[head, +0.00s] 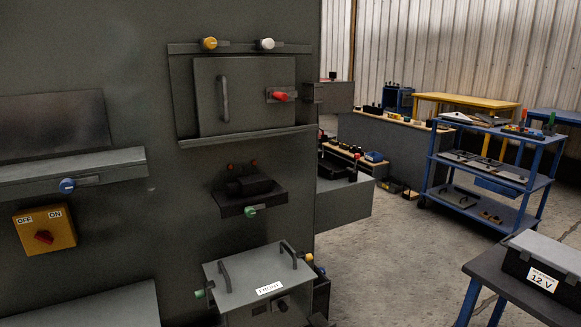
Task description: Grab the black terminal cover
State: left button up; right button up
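A small dark bracket (250,203) juts from the grey enclosure wall, with a green knob (250,211) at its front edge. A black block-shaped piece (250,187) sits on it and looks like the terminal cover, but the dark shading makes this uncertain. Small reddish-orange tips (242,165) show just behind and above the black piece. Neither of my grippers is in view, so no contact with the piece shows.
Above is a handled panel (245,95) with a red knob. Below is a box labelled FRONT (262,278) with two handles. A yellow OFF/ON switch (45,229) is at left. A 12 V battery (545,265) stands on a bench at right. Open floor lies between.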

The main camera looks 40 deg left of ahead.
aim_at(249, 185)
jog(key=i, duration=0.7)
jog(key=u, duration=2.55)
